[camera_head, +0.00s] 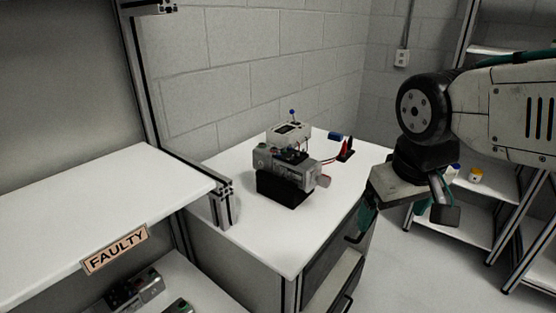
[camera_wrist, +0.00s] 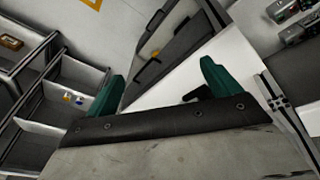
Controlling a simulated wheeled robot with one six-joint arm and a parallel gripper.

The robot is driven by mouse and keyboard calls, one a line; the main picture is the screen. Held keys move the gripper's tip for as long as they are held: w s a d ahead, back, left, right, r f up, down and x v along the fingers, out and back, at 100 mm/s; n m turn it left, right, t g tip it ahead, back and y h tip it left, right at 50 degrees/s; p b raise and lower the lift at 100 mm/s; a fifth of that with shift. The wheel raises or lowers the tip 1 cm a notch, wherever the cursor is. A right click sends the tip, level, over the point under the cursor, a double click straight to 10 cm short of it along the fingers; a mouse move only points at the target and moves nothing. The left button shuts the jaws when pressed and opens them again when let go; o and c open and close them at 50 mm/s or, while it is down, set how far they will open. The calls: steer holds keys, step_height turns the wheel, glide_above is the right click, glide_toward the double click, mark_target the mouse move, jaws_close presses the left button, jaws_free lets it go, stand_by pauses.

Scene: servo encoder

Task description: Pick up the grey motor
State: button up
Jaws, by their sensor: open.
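A grey motor-like unit (camera_head: 285,162) sits on a black stand (camera_head: 283,189) on the white worktop in the head view. A small dark shape beside the right finger in the wrist view is too hidden to tell.
A shelf marked FAULTY (camera_head: 117,250) is at left, with more grey units (camera_head: 134,289) below it. A metal post (camera_head: 222,203) stands between shelf and worktop (camera_head: 265,232). Small red and blue items lie behind the unit. Drawers are under the worktop; shelving is at right.

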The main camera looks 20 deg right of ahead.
steer(key=w+d+t+h, duration=0.25)
steer(key=w+d, duration=0.35)
steer(key=w, duration=0.4)
steer(key=n+t+y, duration=0.6)
steer(key=n+y, duration=0.2)
steer(key=y, duration=0.3)
glide_toward(292, 154)
steer(key=shift+w+a+f, duration=0.15)
steer(key=shift+w+f, duration=0.55)
steer(key=shift+f, duration=0.1)
steer(key=shift+a+f, duration=0.1)
steer(key=shift+a, duration=0.15)
steer(key=shift+w+a+f+y, duration=0.2)
steer(key=shift+a+y, duration=0.1)
steer(key=shift+y, duration=0.15)
steer(key=x, duration=0.7)
steer(key=shift+w+d+r, duration=0.1)
steer(key=shift+w+r, duration=0.05)
steer(key=shift+r, duration=0.2)
jaws_close()
steer(key=shift+r, duration=0.1)
